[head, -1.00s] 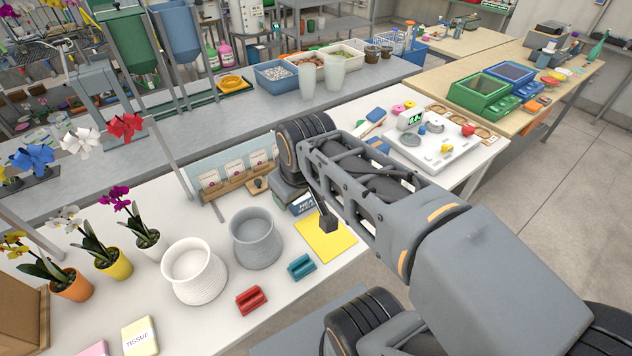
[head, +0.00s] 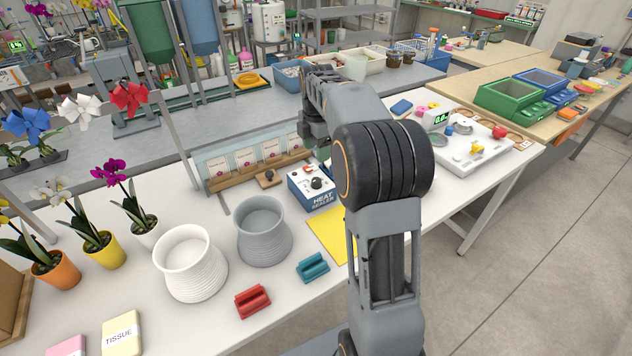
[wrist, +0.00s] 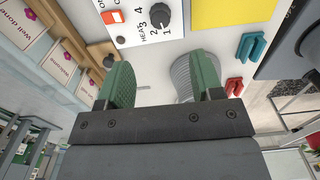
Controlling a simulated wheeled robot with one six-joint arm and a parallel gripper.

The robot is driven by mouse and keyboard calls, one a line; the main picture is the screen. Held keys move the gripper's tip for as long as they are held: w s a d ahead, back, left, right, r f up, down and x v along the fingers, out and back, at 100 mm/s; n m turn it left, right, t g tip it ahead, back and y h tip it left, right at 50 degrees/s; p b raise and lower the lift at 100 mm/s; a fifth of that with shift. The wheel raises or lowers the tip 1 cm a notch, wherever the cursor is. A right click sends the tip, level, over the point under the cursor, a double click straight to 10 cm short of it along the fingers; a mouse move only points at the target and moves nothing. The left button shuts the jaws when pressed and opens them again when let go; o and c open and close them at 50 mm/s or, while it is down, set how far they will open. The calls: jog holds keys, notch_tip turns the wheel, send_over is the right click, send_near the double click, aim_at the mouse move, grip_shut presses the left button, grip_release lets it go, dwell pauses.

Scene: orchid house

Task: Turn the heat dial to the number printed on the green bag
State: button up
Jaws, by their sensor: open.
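The heat sealer is a blue box with a white top, marked HEAT SEALER (head: 312,188), on the white bench. Its dark heat dial (head: 316,183) shows on the top. In the wrist view the dial (wrist: 160,14) is at the top edge, beside printed numbers 1 to 4 and an orange switch (wrist: 113,17); I cannot tell its exact setting. My gripper (wrist: 165,80) is open and empty, its green fingers apart and short of the dial in the picture.
A wooden rack (head: 250,184) of printed cards stands left of the sealer. A grey pot (head: 264,232), a white pot (head: 190,265), a yellow mat (head: 328,238), a teal block (head: 313,267) and a red block (head: 252,301) are nearby. A white scale board (head: 475,155) lies right.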

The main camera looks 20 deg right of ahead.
aim_at(316, 179)
notch_tip(316, 179, down, 11)
jog(key=shift+f, duration=0.1)
dwell(0.3)
jog(key=shift+c, duration=0.4)
jog(key=c, duration=0.8)
jog(key=shift+c, duration=0.2)
